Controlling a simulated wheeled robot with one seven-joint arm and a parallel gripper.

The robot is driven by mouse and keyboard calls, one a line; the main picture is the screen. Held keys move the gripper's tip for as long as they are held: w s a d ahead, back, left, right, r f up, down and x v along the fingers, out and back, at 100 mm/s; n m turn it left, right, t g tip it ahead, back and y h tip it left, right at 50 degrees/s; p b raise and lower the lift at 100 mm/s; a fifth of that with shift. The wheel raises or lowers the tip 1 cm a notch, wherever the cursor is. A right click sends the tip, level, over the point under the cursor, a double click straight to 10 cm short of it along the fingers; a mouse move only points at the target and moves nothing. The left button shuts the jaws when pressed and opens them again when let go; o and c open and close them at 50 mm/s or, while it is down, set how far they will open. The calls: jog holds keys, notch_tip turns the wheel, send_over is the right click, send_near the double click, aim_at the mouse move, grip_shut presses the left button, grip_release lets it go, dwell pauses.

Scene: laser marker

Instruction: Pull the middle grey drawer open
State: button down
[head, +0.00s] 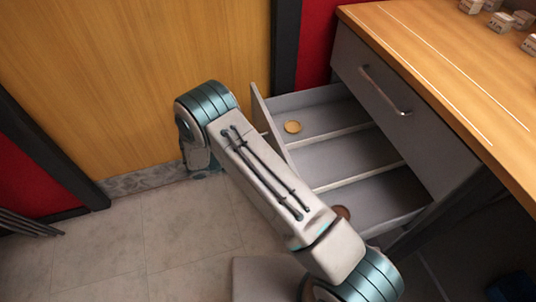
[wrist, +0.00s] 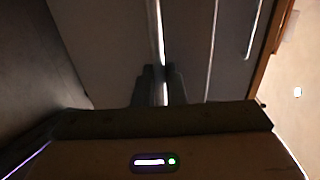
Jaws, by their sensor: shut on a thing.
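The middle grey drawer (head: 345,159) is pulled well out below the shut top drawer (head: 376,87) in the head view. Its inside shows, with dividers running across it. In the wrist view its grey front (wrist: 105,40) fills the middle, with a bright bar handle (wrist: 157,32) running up the picture. My gripper (wrist: 158,82) is shut on this handle, the dark fingers on either side of it. In the head view my arm covers part of the drawer front and hides the gripper and the handle.
A gold disc (head: 292,126) and a partly hidden brown disc (head: 341,213) lie in the drawer. Small boxes (head: 499,22) stand on the wooden desktop (head: 440,50). A wooden door (head: 130,75) is at the left. Tiled floor (head: 150,240) is free at the lower left.

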jog(key=shift+a, duration=0.1)
jog(key=c, duration=1.5)
grip_release()
jog(key=v, duration=1.4)
jog(key=shift+f+p, duration=0.15)
jog(key=shift+p, duration=0.2)
jog(key=shift+s, duration=0.1)
